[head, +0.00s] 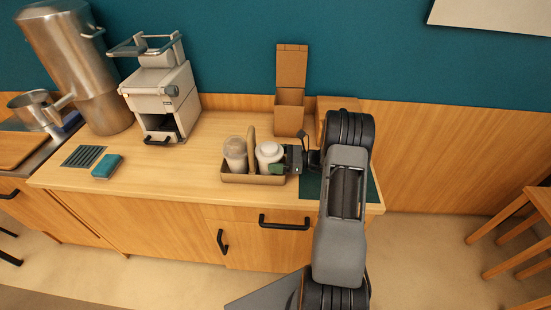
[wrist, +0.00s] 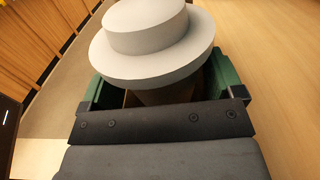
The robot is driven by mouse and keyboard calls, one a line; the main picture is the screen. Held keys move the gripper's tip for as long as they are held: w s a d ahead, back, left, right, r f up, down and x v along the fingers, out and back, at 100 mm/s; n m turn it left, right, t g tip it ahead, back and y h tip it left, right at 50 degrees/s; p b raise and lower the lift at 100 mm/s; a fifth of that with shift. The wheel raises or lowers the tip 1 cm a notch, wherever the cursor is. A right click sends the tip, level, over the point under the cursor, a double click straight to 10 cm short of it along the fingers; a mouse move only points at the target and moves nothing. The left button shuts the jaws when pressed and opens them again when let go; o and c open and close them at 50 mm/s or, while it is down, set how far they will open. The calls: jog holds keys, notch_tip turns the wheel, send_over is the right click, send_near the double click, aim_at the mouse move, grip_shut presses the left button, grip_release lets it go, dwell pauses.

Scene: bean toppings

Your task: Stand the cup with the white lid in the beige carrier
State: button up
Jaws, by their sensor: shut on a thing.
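The cup with the white lid (head: 268,153) is upright at the right-hand compartment of the beige carrier (head: 240,179), to the right of its tall handle. Its lower part is hidden, so I cannot tell whether it rests on the carrier's floor. My gripper (head: 281,162) reaches in from the right and is shut on this cup. In the wrist view the white lid (wrist: 150,45) fills the upper middle, between the green fingers of my gripper (wrist: 163,92). The carrier is not clearly visible there.
Another cup (head: 234,152) with a translucent lid stands in the carrier's left compartment. A brown cardboard box (head: 289,112) stands behind. A dark green mat (head: 311,185) lies right of the carrier. A white machine (head: 163,98) and a blue sponge (head: 106,166) are on the left. Counter left of the carrier is clear.

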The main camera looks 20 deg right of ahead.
jog(key=o, duration=0.5)
jog(key=shift+o, duration=0.2)
jog(key=shift+r, duration=0.15)
jog(key=shift+s+d, duration=0.15)
jog(key=shift+d, duration=0.2)
jog(key=b+v, duration=0.2)
jog(key=v, duration=0.9)
jog(key=shift+s+d, duration=0.1)
